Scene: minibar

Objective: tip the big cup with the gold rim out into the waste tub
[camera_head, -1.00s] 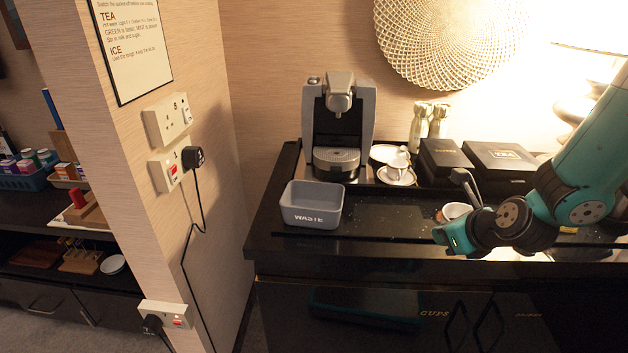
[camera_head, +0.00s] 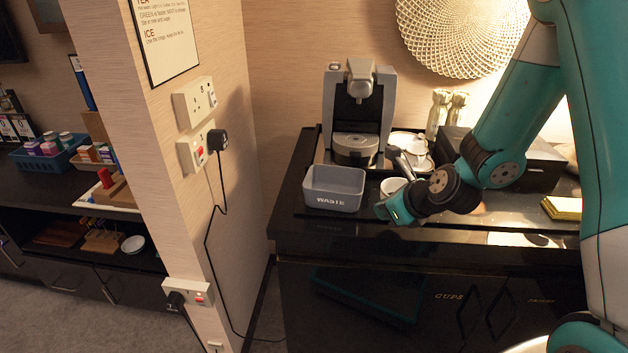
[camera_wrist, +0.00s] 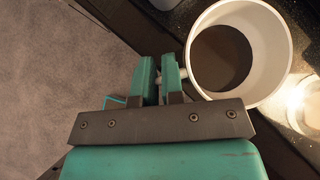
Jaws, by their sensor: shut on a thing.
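The big cup (camera_wrist: 271,36) is white and holds dark brown liquid in the wrist view. A gold rim cannot be made out. My gripper (camera_wrist: 160,70) is shut on the cup's handle, with the cup just right of the fingers. The waste tub (camera_head: 333,202) is a grey open box marked WASTE, near the left end of the black counter. The cup and tub are apart.
A coffee machine (camera_head: 357,110) stands behind the tub. White cups and saucers (camera_head: 418,152) are right of it, near two bottles (camera_head: 446,113). A dark box (camera_head: 530,165) and a yellow pad (camera_head: 562,208) lie further right. A wall with sockets (camera_head: 196,100) rises at left.

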